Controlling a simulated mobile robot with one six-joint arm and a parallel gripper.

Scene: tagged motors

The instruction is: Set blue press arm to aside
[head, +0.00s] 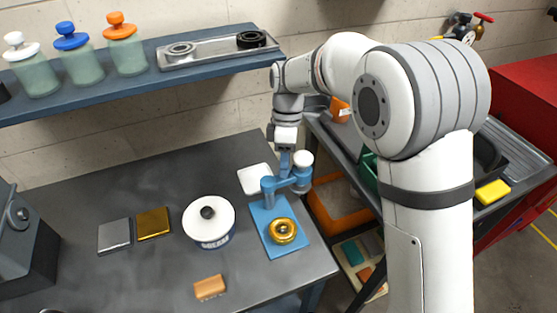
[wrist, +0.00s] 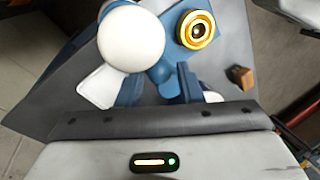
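The blue press (head: 266,213) stands near the right edge of the dark table. Its blue press arm (head: 284,184) lies behind the gold ring-shaped part (head: 282,231) on the plate. A white round knob (head: 302,158) tops the post at the arm's right end. My gripper (head: 284,168) points down at the arm. In the wrist view the knob (wrist: 130,38) and gold part (wrist: 195,29) show large. The blue fingers of my gripper (wrist: 160,88) stand apart there, with part of the press arm (wrist: 168,80) between them. Contact with the arm is unclear.
A white lidded tub (head: 209,221), a gold block (head: 153,223), a grey block (head: 115,236) and an orange-brown block (head: 209,288) sit on the table. A shelf (head: 130,87) with bottles hangs behind. A side bench with a yellow block (head: 493,192) is at right.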

